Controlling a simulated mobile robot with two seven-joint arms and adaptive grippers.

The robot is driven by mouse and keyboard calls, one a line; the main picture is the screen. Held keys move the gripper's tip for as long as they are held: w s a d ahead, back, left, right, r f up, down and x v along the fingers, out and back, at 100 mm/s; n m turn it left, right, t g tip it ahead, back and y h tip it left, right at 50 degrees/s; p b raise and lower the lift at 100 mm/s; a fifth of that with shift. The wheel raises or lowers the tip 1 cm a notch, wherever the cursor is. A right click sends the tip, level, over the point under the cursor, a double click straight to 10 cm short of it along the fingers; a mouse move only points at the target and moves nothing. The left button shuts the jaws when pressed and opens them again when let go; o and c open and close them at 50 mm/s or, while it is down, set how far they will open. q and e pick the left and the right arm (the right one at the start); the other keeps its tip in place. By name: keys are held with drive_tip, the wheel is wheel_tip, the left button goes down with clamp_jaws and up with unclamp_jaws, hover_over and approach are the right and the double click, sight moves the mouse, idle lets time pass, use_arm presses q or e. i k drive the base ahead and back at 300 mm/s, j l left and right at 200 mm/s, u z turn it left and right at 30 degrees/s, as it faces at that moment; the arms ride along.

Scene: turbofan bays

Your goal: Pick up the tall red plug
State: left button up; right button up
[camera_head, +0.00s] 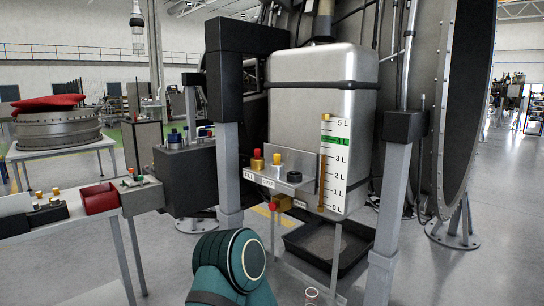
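Two small upright plugs stand on the shelf in front of the silver tank. At this size I cannot tell which one is the tall red plug. A short black round cap (294,176) sits to their right on the same shelf. A teal part of my arm shows at the bottom centre, in front of and below the shelf. Neither of my grippers is in view.
The silver tank (318,80) carries a litre scale (335,165). A red valve knob (275,205) is under the shelf, above a black drip tray (335,238). Grey posts flank the tank. A table with a red bin (100,198) stands left.

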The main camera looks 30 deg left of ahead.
sight(257, 153)
drive_tip(key=i+j+z, duration=0.15)
drive_tip(key=j, duration=0.3)
drive_tip(key=j+z, duration=0.15)
drive_tip(key=j, duration=0.35)
drive_tip(key=i+j, duration=0.1)
drive_tip(key=j, duration=0.85)
drive_tip(key=i+z, duration=0.05)
